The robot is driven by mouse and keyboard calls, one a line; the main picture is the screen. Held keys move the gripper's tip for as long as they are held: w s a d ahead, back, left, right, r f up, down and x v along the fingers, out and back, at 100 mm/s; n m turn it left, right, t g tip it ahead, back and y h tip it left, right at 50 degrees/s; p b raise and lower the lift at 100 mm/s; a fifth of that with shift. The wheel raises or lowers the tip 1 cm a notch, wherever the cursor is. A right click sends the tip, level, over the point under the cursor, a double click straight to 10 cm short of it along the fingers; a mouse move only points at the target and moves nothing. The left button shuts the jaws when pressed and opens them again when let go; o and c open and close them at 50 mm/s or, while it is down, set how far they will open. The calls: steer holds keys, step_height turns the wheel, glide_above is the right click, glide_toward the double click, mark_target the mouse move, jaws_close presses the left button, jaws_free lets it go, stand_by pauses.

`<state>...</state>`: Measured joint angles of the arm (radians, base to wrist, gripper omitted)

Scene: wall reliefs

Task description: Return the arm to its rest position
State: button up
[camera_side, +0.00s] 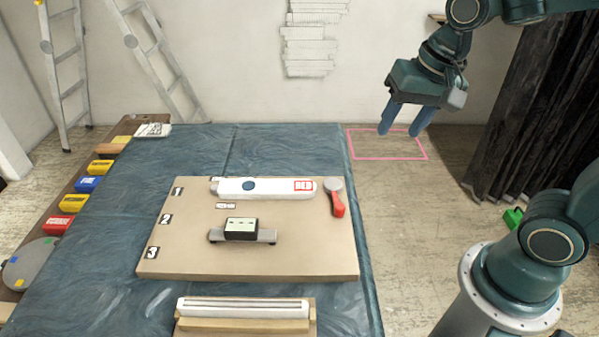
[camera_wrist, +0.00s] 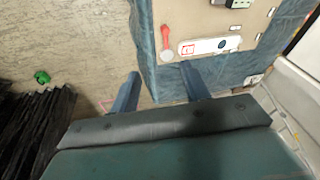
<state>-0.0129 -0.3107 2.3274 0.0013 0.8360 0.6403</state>
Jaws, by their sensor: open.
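My gripper (camera_side: 403,132) is open and empty, with its two blue fingers pointing down. In the side view it hangs in the air at the upper right, in front of the pink outlined rectangle on the floor and to the right of the table. In the wrist view the gripper (camera_wrist: 160,82) shows its fingers spread apart with nothing between them. Beyond them is the edge of the blue-covered table (camera_side: 300,150). The tan board (camera_side: 300,255) lies on the table, apart from my gripper. My arm comes in from the right.
On the board are a white bar-shaped device (camera_side: 270,189), a red-handled tool (camera_side: 338,205) and a dark block with a pale face (camera_side: 241,228). A slotted holder (camera_side: 245,308) stands in front. A black curtain (camera_side: 535,100) hangs at the right. A green object (camera_side: 513,217) lies on the floor.

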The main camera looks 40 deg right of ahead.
steer(key=s+r+n+t, duration=0.2)
steer(key=s+n, duration=0.5)
steer(key=s, duration=0.2)
steer(key=shift+d+r, duration=0.15)
steer(key=shift+r, duration=0.2)
